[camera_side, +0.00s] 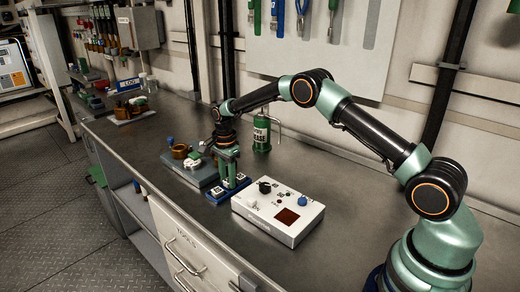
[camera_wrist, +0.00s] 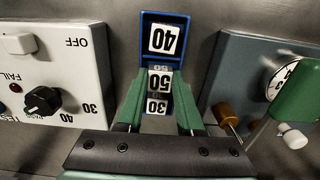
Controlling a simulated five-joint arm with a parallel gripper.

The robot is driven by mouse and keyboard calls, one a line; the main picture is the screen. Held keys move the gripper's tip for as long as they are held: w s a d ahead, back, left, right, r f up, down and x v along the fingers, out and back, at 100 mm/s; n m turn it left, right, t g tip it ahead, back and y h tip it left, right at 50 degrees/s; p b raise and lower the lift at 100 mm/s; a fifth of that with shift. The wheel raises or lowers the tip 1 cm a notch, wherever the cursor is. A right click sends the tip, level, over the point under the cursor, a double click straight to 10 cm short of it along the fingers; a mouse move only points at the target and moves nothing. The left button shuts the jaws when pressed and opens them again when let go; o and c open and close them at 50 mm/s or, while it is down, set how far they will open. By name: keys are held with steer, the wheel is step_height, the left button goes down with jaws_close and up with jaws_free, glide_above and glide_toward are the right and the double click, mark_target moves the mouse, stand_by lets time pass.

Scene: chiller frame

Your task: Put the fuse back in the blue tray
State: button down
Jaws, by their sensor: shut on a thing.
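The blue tray (camera_side: 229,196) lies flat on the bench, and its blue rim also shows in the wrist view (camera_wrist: 187,36). White faces marked 40 and 30 show in it at its two ends. My gripper (camera_side: 228,172) points down over the middle of the tray. In the wrist view my gripper (camera_wrist: 159,92) is shut on the fuse (camera_wrist: 160,82), a white-faced piece marked 50, between its green fingers. The fuse is at or just above the tray's middle place; its lower end is hidden, so I cannot tell whether it touches the tray.
A white test box (camera_side: 280,212) with knobs stands close to the right of the tray. A grey unit (camera_side: 190,170) with a brown part and a dial stands close on the left. A green canister (camera_side: 261,134) stands behind. The bench front is clear.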

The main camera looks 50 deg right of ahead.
steer(key=shift+c, duration=2.3)
jaws_free()
steer(key=shift+r, duration=0.15)
steer(key=shift+r, duration=3.4)
